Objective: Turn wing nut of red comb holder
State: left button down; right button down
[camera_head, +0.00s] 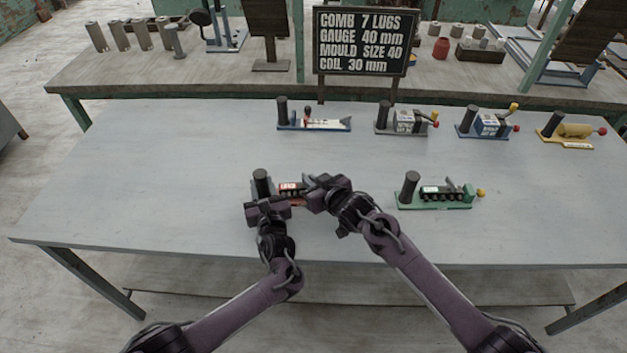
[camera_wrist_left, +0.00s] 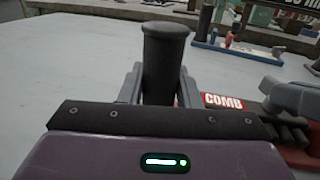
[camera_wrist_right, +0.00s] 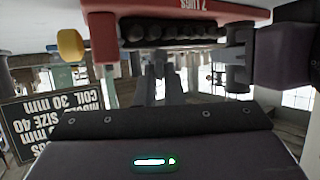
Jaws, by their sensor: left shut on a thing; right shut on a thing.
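The red comb holder (camera_head: 289,187) stands on the table in front of me, with a black upright post (camera_head: 260,178) at its left end. My left gripper (camera_wrist_left: 160,88) is shut on this post, one finger on each side. My right gripper (camera_wrist_right: 158,72) is at the holder's right part, shut on a small grey part that looks like the wing nut, mostly hidden by the fingers. The right wrist view is upside down and shows the red body (camera_wrist_right: 185,14), black lugs (camera_wrist_right: 170,33) and a yellow knob (camera_wrist_right: 70,45).
A green holder (camera_head: 435,198) stands to the right of my right arm. Several other holders, one of them blue (camera_head: 488,125), line the back of the table. A black sign (camera_head: 360,42) stands behind them. The table's left part is clear.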

pick_arm(q)
jog(key=shift+d, duration=0.15)
pick_arm(e)
jog(key=shift+s+a+m+t+h, duration=0.15)
jog(key=shift+m+t+h, duration=0.1)
jog(key=shift+m+h, duration=0.3)
jog(key=shift+w+a+m+t+h, duration=0.1)
jog(key=shift+m+t+h, duration=0.15)
jog(key=shift+m+h, duration=0.3)
jog(key=c, duration=1.5)
grip_release()
jog(key=shift+c, duration=0.2)
jog(key=v, duration=1.2)
jog(key=shift+s, duration=0.15)
